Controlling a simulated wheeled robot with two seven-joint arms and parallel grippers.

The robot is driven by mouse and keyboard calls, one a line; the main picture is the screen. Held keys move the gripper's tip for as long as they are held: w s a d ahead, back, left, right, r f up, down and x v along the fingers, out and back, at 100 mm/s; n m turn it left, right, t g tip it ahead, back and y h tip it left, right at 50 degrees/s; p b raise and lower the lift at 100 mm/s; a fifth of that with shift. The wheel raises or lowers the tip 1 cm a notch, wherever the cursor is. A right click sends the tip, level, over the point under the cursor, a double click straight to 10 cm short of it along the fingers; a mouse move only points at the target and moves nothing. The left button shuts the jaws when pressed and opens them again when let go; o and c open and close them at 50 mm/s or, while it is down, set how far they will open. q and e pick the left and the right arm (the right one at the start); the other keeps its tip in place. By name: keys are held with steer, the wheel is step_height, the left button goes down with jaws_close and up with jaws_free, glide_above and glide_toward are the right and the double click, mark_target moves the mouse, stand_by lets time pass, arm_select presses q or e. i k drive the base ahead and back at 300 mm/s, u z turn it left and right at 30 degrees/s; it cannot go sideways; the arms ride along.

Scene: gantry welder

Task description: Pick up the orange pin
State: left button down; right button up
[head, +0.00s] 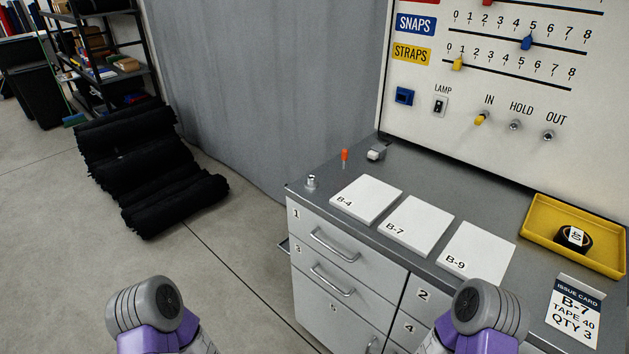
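The orange pin (345,156) stands upright at the back left of the grey cabinet top (320,205). It has an orange head above a thin pale shank; whether the shank sits in a hole is too small to tell. Nothing touches the pin's head. Parts of my two arms show at the bottom edge, one left of the cabinet and one in front of its drawers. Neither of my grippers is in view.
A small metal post (311,182) and a grey-white fitting (377,152) flank the pin. White pads B-4 (366,194), B-7 (417,222) and B-9 (476,246) lie to its right. A yellow tray (540,206) holds black tape (560,240). A control panel (420,150) rises behind.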

mark_target(344, 156)
steer(key=z, duration=0.1)
steer(key=k, duration=1)
steer(key=u, duration=1.5)
steer(key=i, duration=1.5)
steer(key=z, duration=0.7)
steer(key=i, duration=1)
steer(key=z, duration=1)
